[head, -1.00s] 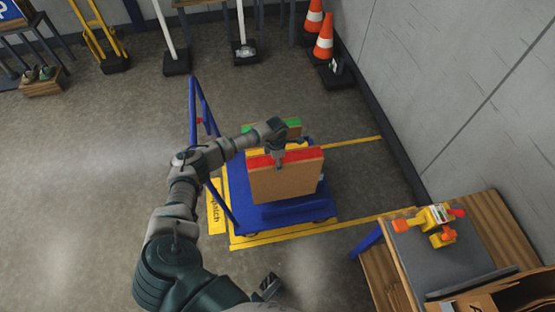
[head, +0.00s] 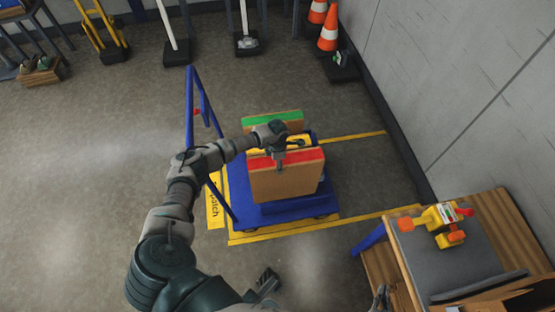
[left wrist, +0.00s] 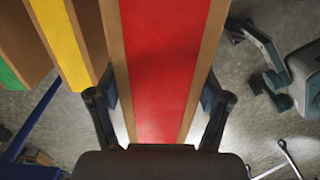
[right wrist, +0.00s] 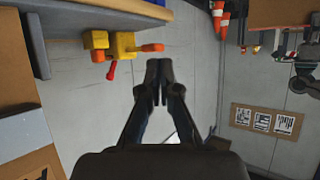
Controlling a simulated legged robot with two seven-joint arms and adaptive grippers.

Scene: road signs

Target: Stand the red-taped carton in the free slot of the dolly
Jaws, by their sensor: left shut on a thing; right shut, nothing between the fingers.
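The red-taped carton (head: 286,183) is upright over the near part of the blue dolly (head: 236,190), in front of the yellow-taped carton (head: 254,147) and the green-taped carton (head: 287,117). My left gripper (head: 281,158) is shut on its top edge; in the left wrist view the fingers (left wrist: 160,100) sit on either side of the red tape. I cannot tell whether its base touches the deck; the slot beneath is hidden. My right gripper (head: 381,298) is at the bottom edge of the head view; the right wrist view shows its fingers (right wrist: 159,80) shut and empty.
A bench (head: 377,272) with a yellow-orange tool (head: 440,222) stands at right. The dolly's blue handle (head: 190,110) rises at left. Yellow floor lines (head: 300,229) surround the dolly. Traffic cones (head: 328,32) stand by the wall.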

